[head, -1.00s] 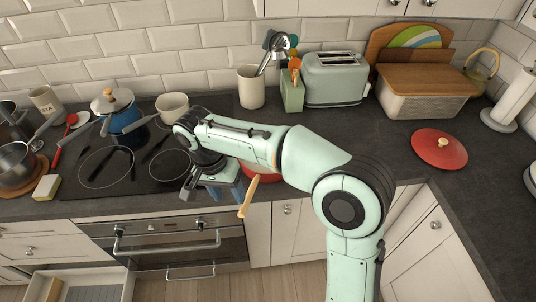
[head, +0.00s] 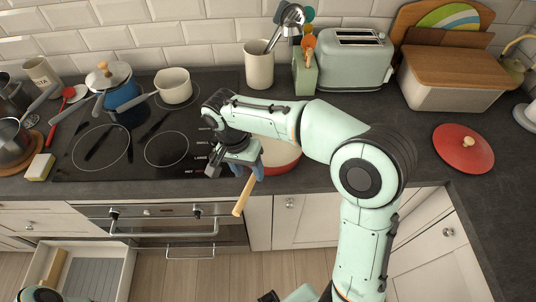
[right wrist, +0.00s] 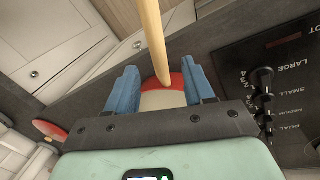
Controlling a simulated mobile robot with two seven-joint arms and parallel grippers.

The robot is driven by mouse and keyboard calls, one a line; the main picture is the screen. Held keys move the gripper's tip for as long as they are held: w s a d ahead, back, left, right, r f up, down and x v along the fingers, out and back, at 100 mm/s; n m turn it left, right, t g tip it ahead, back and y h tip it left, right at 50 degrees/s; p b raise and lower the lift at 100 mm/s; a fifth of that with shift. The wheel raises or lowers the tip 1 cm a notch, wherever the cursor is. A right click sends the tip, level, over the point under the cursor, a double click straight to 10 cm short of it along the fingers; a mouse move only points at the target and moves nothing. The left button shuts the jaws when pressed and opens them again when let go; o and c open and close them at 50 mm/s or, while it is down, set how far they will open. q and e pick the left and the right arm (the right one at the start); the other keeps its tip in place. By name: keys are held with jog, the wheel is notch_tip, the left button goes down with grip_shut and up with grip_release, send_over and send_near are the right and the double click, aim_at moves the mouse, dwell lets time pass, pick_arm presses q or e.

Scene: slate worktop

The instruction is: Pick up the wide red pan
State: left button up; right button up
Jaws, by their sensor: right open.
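The wide red pan (head: 283,158) has a pale inside and a long wooden handle (head: 243,196). It sits on the worktop right of the hob, partly hidden behind my right arm, with its handle sticking out past the front edge. My right gripper (head: 248,168) is open at the handle's inner end. In the right wrist view, the handle (right wrist: 152,35) runs between the two blue fingers of the gripper (right wrist: 162,88), with a gap on each side. The pan's red rim (right wrist: 176,80) shows just beyond them. My left gripper is not in view.
A red lid (head: 464,150) lies on the worktop to the right. A cream saucepan (head: 174,86) and a blue pot (head: 122,98) stand on the hob (head: 140,165). A toaster (head: 343,68), utensil crock (head: 259,68) and bread box (head: 452,82) stand behind. A drawer (head: 82,275) is open below left.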

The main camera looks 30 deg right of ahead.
aim_at(252, 177)
jog(key=f, duration=0.4)
jog(key=s+d+f, duration=0.1)
jog(key=f, duration=0.1)
jog(key=shift+f, duration=0.35)
jog(key=shift+w, duration=0.1)
grip_shut()
